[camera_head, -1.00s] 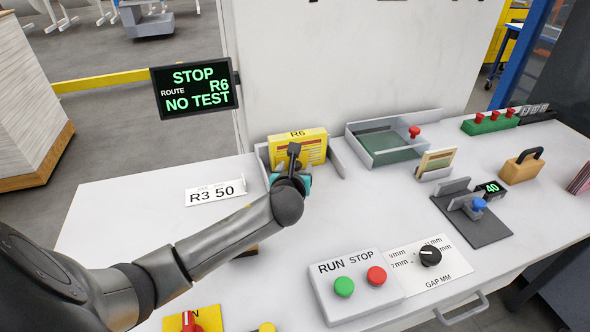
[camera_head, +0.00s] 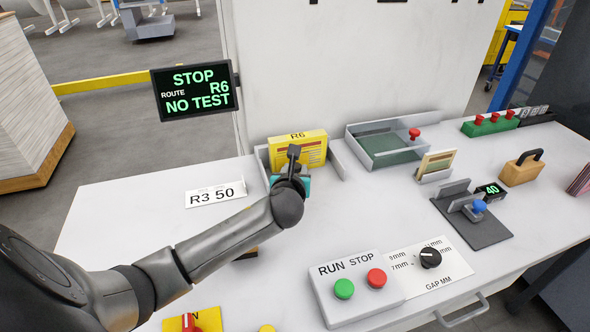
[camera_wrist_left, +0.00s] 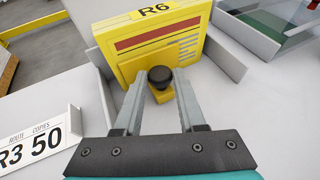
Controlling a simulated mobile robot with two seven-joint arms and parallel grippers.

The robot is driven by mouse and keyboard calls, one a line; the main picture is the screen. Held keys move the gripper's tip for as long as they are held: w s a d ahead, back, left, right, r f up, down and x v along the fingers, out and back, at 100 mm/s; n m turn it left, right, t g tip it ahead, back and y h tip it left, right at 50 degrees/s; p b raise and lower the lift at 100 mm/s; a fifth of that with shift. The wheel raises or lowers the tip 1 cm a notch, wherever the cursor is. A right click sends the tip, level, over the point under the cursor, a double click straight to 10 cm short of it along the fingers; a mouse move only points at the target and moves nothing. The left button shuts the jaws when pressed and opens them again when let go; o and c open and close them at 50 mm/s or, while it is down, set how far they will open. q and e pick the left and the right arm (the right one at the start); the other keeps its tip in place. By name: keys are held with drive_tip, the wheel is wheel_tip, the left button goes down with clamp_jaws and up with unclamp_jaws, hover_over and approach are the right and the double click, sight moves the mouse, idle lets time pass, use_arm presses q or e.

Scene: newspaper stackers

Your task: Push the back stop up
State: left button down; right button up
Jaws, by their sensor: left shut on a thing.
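A yellow bundle (camera_head: 310,148) marked R6 stands upright between low grey side walls near the back of the table. It fills the top middle of the left wrist view (camera_wrist_left: 150,45). A black knob (camera_wrist_left: 159,75) on a low yellow piece (camera_wrist_left: 227,60) sits at the foot of the bundle's near face. I cannot tell for certain which part is the back stop. My left gripper (camera_wrist_left: 165,82) is shut on the black knob, its fingers on either side. My right gripper is not in view.
A R3 50 sign (camera_head: 216,193) stands left of the bundle. A clear-walled tray (camera_head: 382,162) is to its right. Nearer are a RUN/STOP box (camera_head: 345,305) and a gap dial (camera_head: 430,258). A screen (camera_head: 193,88) reads STOP, R6, NO TEST.

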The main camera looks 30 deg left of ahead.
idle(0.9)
use_arm(q)
drive_tip(key=shift+w+a+r+p, duration=0.1)
drive_tip(key=shift+a+r+p, duration=0.05)
drive_tip(key=shift+p, duration=0.95)
drive_tip(key=c, duration=0.5)
unclamp_jaws()
drive_tip(key=p+v, duration=0.4)
drive_tip(key=v, duration=1.1)
